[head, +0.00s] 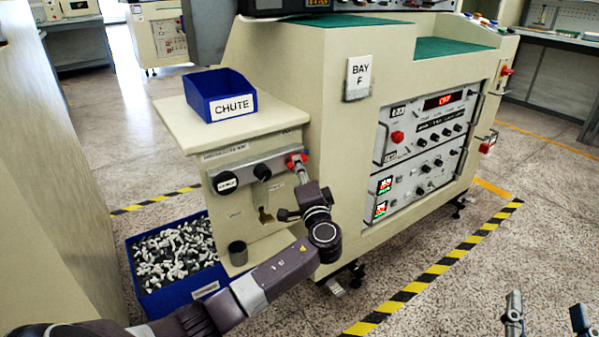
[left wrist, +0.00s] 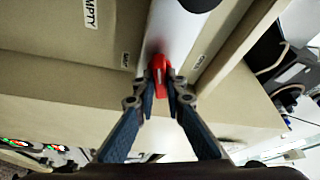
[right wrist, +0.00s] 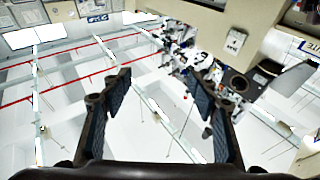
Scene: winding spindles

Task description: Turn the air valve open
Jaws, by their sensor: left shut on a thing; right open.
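The air valve has a small red handle (head: 296,159) at the right end of the grey bar on the cream cabinet front. In the left wrist view the red handle (left wrist: 158,72) sits between my fingertips. My left gripper (head: 300,176) is shut on this handle, and its arm comes in from the lower left. The fingertips of my left gripper (left wrist: 161,90) partly cover the handle. My right gripper (head: 546,316) is open and empty at the lower right, well away from the valve; its spread fingers show in the right wrist view (right wrist: 160,95).
A blue CHUTE bin (head: 219,96) stands on the cabinet top. A blue crate (head: 185,294) of small grey and white parts is on the floor at left. The instrument panel (head: 425,150) is right of the valve. Floor beyond the striped tape (head: 440,268) is clear.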

